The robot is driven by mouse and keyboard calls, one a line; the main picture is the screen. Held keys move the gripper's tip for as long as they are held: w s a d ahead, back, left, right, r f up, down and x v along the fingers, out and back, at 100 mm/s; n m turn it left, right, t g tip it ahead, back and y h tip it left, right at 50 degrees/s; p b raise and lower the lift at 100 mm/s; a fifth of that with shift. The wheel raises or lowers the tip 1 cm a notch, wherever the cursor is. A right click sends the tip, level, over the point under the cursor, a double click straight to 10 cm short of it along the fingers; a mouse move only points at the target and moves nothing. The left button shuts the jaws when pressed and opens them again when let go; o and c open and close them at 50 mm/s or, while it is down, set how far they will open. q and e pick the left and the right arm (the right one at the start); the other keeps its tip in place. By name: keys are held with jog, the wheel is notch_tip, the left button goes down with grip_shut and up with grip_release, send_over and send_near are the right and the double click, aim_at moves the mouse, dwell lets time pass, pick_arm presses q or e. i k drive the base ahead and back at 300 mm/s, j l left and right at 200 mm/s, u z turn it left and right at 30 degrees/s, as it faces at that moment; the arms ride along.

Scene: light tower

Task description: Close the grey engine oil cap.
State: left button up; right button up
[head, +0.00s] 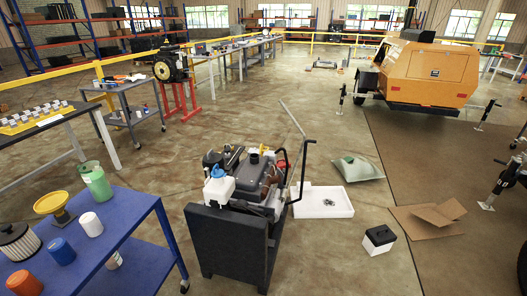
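An engine (258,172) sits on a dark cart (228,245) in the middle of the head view. A white tank (219,188) is on its near left side. A dark round part (254,158) stands up on the grey top of the engine, and another dark round part (211,159) is at its left. The grey oil cap is too small for me to pick out surely, and I cannot tell whether it is open or closed. Neither of my grippers is in view.
A blue cart (133,212) at left holds a green canister (95,181), a yellow funnel-like piece (54,206) and filters. A white tray (325,203), a battery (379,240) and cardboard (437,213) lie right of the engine. An orange trailer (428,73) stands behind.

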aim_at(261, 150)
jog(key=i+u, duration=0.1)
jog(key=u, duration=0.25)
jog(key=i+l+u, duration=0.1)
jog(key=u, duration=0.25)
jog(key=i+l+u, duration=0.15)
jog(key=i+l, duration=0.25)
jog(key=i+l+u, duration=0.15)
jog(key=i+l, duration=0.2)
jog(key=l, duration=0.15)
jog(key=i+l+u, duration=0.15)
jog(key=i+l, duration=0.2)
jog(key=l, duration=0.15)
